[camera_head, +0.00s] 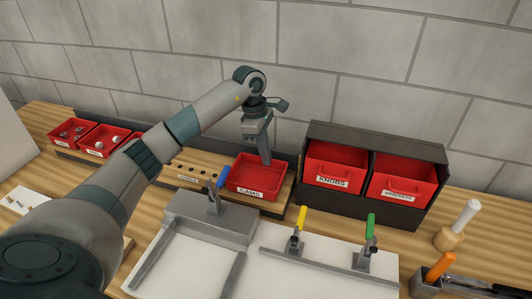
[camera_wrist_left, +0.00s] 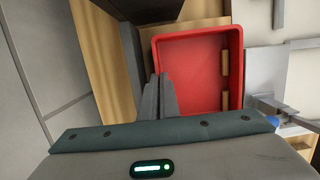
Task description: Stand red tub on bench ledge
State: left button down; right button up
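The red tub (camera_head: 256,191), labelled CAMS, is upright at the right end of the wooden bench ledge (camera_head: 187,170), just left of the dark cabinet. I cannot tell whether its base rests fully on the ledge. My left gripper (camera_head: 266,158) reaches down at its back wall. In the left wrist view the two fingers (camera_wrist_left: 159,98) are close together at the near rim of the tub (camera_wrist_left: 195,75), seemingly one on each side of the wall. Two tan patches show along the tub's far side. My right gripper is not in view.
A dark cabinet (camera_head: 359,139) holds two red bins, labelled KNOBS (camera_head: 333,165) and another. Toggle clamps with blue (camera_head: 221,178), yellow (camera_head: 302,217) and green (camera_head: 370,226) handles stand in front. A block wall is close behind.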

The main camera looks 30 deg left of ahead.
pick_arm(q)
jog(key=shift+f, duration=0.35)
jog(key=shift+f, duration=0.15)
jog(key=c, duration=2)
grip_release()
jog(key=shift+s, duration=0.1)
